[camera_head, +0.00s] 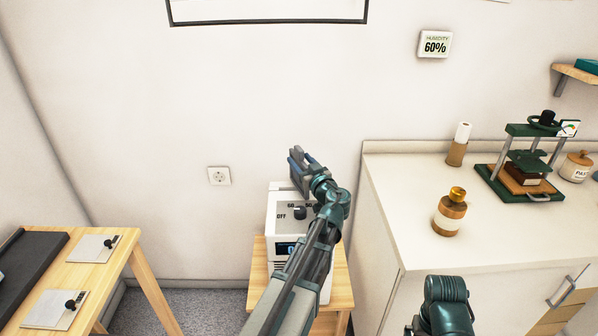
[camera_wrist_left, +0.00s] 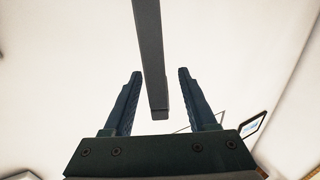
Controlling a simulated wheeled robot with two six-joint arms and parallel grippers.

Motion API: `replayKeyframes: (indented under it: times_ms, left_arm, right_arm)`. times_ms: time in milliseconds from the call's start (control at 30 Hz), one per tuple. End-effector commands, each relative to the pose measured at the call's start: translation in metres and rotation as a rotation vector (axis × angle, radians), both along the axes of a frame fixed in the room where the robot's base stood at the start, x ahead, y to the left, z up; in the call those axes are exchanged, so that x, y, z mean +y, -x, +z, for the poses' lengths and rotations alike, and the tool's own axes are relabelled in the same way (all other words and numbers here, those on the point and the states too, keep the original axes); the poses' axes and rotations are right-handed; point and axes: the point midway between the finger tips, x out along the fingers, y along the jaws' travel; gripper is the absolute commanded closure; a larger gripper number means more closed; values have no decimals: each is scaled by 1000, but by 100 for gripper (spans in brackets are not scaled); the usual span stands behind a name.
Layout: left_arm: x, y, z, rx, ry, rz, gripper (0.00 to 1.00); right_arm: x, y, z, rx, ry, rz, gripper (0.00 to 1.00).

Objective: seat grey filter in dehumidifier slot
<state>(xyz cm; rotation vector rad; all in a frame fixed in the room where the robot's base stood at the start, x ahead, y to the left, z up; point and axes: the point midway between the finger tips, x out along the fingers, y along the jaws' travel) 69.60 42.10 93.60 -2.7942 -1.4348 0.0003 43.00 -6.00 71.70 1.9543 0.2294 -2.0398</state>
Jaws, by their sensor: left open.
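The white dehumidifier (camera_head: 283,228) stands on a small wooden stand, with a dial and a dark display on its front. My left gripper (camera_head: 302,160) is open above the top of the dehumidifier, and its arm covers much of the machine. In the left wrist view, the grey filter (camera_wrist_left: 151,60) shows as a narrow bar between the two open fingers (camera_wrist_left: 158,95), with a gap on each side. In the head view a grey piece shows at the gripper, but I cannot tell how deep the filter sits, and the slot is hidden. My right gripper is out of view.
The wooden stand (camera_head: 258,275) is under the dehumidifier. A white counter (camera_head: 400,215) to the right bears a brown jar (camera_head: 450,215) and a green press (camera_head: 520,165). A wooden table (camera_head: 118,262) is at left. A wall display (camera_head: 435,45) reads humidity 60%.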

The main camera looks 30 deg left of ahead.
Motion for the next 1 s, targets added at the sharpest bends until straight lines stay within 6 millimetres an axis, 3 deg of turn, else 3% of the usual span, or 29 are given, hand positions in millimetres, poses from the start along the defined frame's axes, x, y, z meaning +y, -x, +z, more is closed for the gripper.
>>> replayKeyframes:
  times_ms: [100, 333, 633, 1000]
  left_arm:
    - [12, -9, 0, 0, 0, 1, 43]
    - [12, -9, 0, 0, 0, -1, 44]
    - [12, -9, 0, 0, 0, -1, 98]
    - [12, -9, 0, 0, 0, -1, 100]
  right_arm:
    - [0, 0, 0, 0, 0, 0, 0]
    - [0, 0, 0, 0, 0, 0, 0]
    - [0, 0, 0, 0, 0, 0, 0]
    - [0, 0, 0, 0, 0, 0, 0]
